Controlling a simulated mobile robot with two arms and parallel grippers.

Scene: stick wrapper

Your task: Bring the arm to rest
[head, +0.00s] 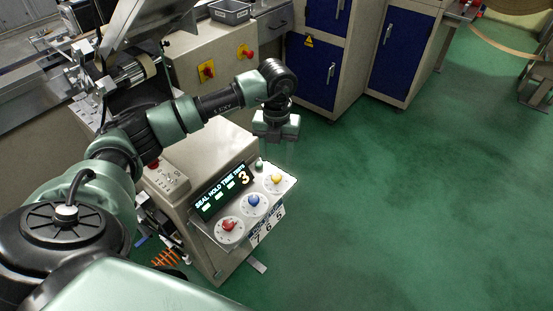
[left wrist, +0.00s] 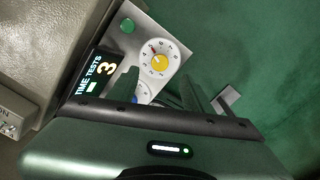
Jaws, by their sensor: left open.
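My left arm (head: 172,118) reaches in from the left over the wrapper machine, and bends down at the wrist. Its gripper (head: 275,140) points down, above and beyond the far right end of the control panel (head: 240,222). In the left wrist view the two fingers of the gripper (left wrist: 162,80) are apart with nothing held between them. The yellow knob (head: 276,179) shows beyond the fingertips in that view (left wrist: 159,62). The fingers partly hide the blue knob (head: 253,201) there. The red knob (head: 229,225) is at the panel's near left. My right gripper is out of view.
The panel's display (head: 222,192) shows a 3. A green button (head: 259,163) sits beside it. The beige machine body (head: 190,187) stands under my arm. Blue-doored cabinets (head: 318,72) stand at the back. The green floor (head: 420,200) on the right is clear.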

